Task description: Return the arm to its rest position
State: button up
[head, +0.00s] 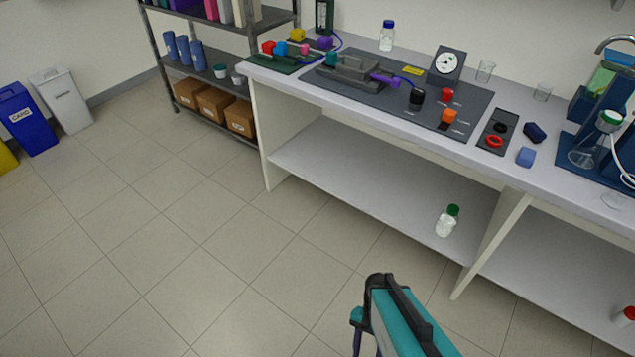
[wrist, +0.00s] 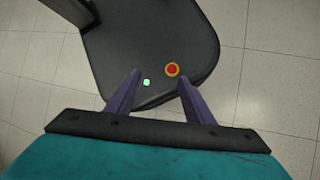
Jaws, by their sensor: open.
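My arm, teal with a black joint, rises at the bottom of the head view, in front of the bench. My gripper (wrist: 160,95) shows in the wrist view with its two purple fingers apart and nothing between them. It points down over a dark base top with a red button and a small green light, which looks like my own base. The fingertips are mostly out of sight in the head view.
A white bench (head: 350,175) carries a dark rig board (head: 385,98) with coloured caps. A grey shelf unit (head: 215,60) and bins (head: 27,118) stand at left. The tiled floor (head: 150,230) is clear.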

jog(key=shift+w+d+f+n+t+h, duration=0.1)
jog(key=shift+w+d+n+t+h, duration=0.15)
jog(key=shift+n, duration=1)
jog(key=shift+w+d+f+n+t+h, duration=0.15)
jog(key=shift+d+n, duration=0.15)
jog(key=shift+n, duration=1)
jog(key=shift+w+d+f+n+t+h, duration=0.1)
jog(key=shift+d+n+t, duration=0.15)
jog(key=shift+n, duration=1)
jog(key=shift+c, duration=0.2)
jog(key=shift+d, duration=0.1)
jog(key=c, duration=0.3)
jog(key=shift+s, duration=0.1)
jog(key=shift+c, duration=0.4)
